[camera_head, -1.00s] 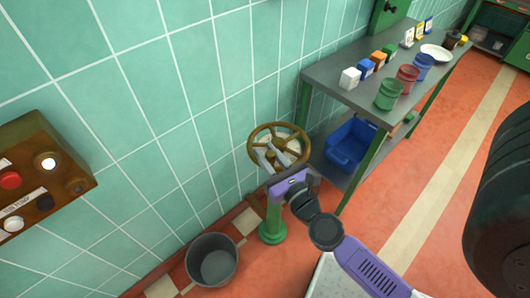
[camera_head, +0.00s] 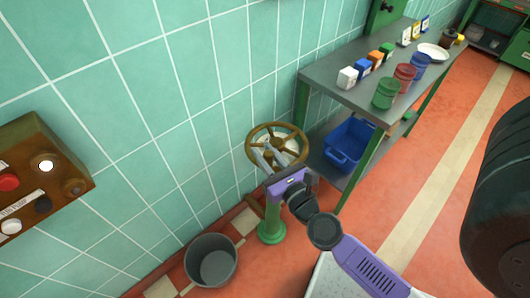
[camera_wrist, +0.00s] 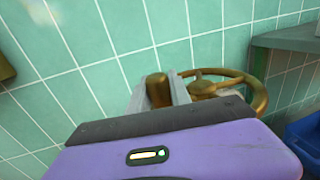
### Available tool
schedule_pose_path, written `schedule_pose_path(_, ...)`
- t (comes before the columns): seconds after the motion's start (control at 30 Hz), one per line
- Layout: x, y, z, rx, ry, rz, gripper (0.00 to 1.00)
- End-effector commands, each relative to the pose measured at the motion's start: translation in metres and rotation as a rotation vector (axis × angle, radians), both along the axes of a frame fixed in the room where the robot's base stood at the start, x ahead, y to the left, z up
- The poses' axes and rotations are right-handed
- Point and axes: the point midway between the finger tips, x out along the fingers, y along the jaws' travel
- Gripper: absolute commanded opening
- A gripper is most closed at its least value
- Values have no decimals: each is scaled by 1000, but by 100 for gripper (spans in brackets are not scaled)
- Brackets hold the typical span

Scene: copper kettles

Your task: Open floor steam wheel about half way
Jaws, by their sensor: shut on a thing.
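The brass-coloured floor steam wheel (camera_head: 301,136) sits on a green pedestal (camera_head: 271,225) beside the tiled wall. It also shows in the wrist view (camera_wrist: 262,92), right of centre. My gripper (camera_head: 263,151) reaches over the wheel from the front, its grey fingers at the wheel's left part. In the wrist view my gripper (camera_wrist: 160,88) has a brass piece (camera_wrist: 156,88) of the wheel between its fingers and is shut on it. The purple palm hides the lower part of the wheel there.
A grey bucket (camera_head: 211,262) stands on the floor left of the pedestal. A table (camera_head: 330,75) with cups and small boxes is to the right, a blue bin (camera_head: 347,146) beneath it. A brown button box (camera_head: 42,170) is on the left wall.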

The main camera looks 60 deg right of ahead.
Motion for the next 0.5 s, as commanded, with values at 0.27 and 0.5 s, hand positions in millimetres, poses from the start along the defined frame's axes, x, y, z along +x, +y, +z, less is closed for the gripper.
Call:
schedule_pose_path(0.27, 3, 8, -4, 9, 5, 20, 46)
schedule_pose_path(0.5, -1, 8, -4, 7, 4, 16, 46)
